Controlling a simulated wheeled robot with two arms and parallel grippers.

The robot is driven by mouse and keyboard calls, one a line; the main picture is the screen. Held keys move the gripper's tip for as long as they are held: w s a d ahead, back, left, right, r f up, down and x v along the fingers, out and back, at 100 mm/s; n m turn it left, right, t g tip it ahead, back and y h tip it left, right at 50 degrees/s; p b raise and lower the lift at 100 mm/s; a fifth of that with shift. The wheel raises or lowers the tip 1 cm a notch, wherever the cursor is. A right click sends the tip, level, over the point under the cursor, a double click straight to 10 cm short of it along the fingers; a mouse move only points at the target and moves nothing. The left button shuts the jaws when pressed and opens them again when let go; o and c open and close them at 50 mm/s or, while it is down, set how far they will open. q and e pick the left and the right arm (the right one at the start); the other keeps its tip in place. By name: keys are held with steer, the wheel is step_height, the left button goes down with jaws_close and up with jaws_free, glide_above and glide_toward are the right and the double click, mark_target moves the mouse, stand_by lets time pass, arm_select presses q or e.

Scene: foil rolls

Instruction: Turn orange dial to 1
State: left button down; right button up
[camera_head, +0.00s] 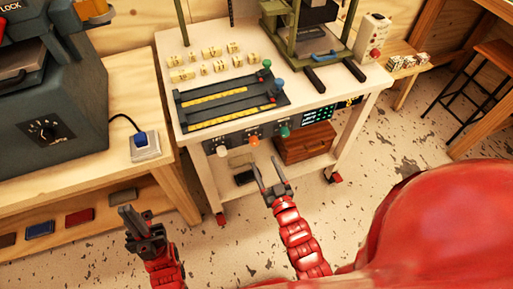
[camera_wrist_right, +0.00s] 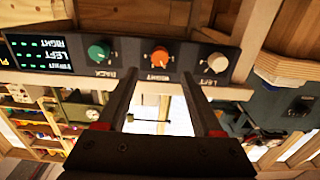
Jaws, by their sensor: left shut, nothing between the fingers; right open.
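The orange dial (camera_head: 254,140) sits on the dark front panel of the white table, between a white dial (camera_head: 222,150) on the left and a green dial (camera_head: 284,132) on the right. In the right wrist view, which is upside down, the orange dial (camera_wrist_right: 160,58) is above the label RIGHT, between and beyond my fingers. Its exact setting is too small to read. My right gripper (camera_head: 270,175) is open and empty, just in front of the panel and apart from the dial. My left gripper (camera_head: 138,225) is shut and empty, at the lower left, away from the panel.
The control panel (camera_wrist_right: 120,62) carries a display with green marks. The table top holds slide rails (camera_head: 228,100), small yellow-marked blocks (camera_head: 205,62) and a green press frame (camera_head: 310,45). A workbench (camera_head: 165,180) stands at the left. A brown box (camera_head: 303,146) is under the table.

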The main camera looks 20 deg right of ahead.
mark_target(255, 144)
steer(key=w, duration=0.7)
steer(key=shift+w+a, duration=0.1)
steer(key=shift+w, duration=0.3)
jaws_close()
